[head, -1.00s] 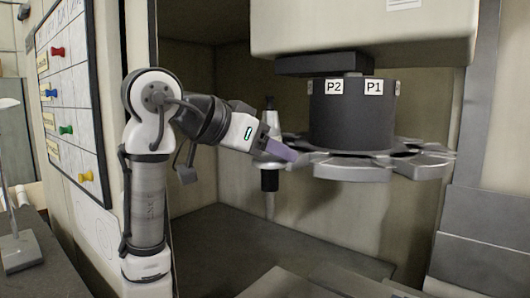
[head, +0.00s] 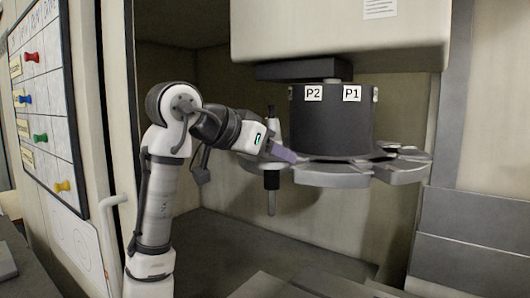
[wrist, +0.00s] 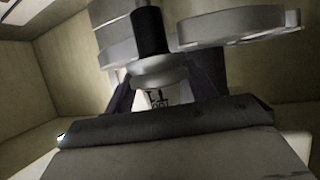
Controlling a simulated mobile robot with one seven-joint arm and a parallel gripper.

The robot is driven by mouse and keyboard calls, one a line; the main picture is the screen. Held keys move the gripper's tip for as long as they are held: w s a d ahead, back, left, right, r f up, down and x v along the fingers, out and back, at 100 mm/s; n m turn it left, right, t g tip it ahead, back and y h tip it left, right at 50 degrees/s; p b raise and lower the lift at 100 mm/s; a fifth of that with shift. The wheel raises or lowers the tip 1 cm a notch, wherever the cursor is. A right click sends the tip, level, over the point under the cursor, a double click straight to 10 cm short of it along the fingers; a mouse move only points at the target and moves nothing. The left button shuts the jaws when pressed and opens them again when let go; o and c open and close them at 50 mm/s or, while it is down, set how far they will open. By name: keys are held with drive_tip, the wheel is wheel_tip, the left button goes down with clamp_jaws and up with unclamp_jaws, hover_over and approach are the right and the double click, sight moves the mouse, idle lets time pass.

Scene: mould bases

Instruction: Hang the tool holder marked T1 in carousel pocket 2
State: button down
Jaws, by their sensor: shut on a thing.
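The tool holder (head: 272,181) hangs upright in my gripper (head: 284,154), with a black part below a silver flange and a thin tip pointing down. No T1 mark can be read on it. In the wrist view the holder's flange (wrist: 160,70) sits between the fingers of my gripper (wrist: 163,92), which are shut on it. The carousel (head: 332,174) has a dark drum with labels P2 (head: 313,93) and P1 (head: 352,93) above a grey pocketed disc. The holder is at the disc's left side, under and left of P2. Whether it touches a pocket cannot be told.
A large pale housing (head: 340,35) overhangs the carousel. The cabinet's side wall and a board with coloured pins (head: 40,138) stand at left. Grey panels (head: 472,235) are at lower right. The space below the disc looks open.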

drive_tip(key=w+d, duration=0.4)
drive_tip(key=w, duration=0.2)
drive_tip(key=shift+w+d, duration=0.3)
idle(0.5)
idle(1.0)
drive_tip(key=shift+s+f, duration=0.1)
drive_tip(key=shift+f, duration=0.3)
idle(1.0)
drive_tip(key=c, duration=0.5)
unclamp_jaws()
drive_tip(key=shift+o, duration=0.4)
drive_tip(key=shift+f, duration=0.25)
drive_tip(key=b+v, duration=0.4)
drive_tip(key=v, duration=1)
drive_tip(key=shift+r, duration=0.1)
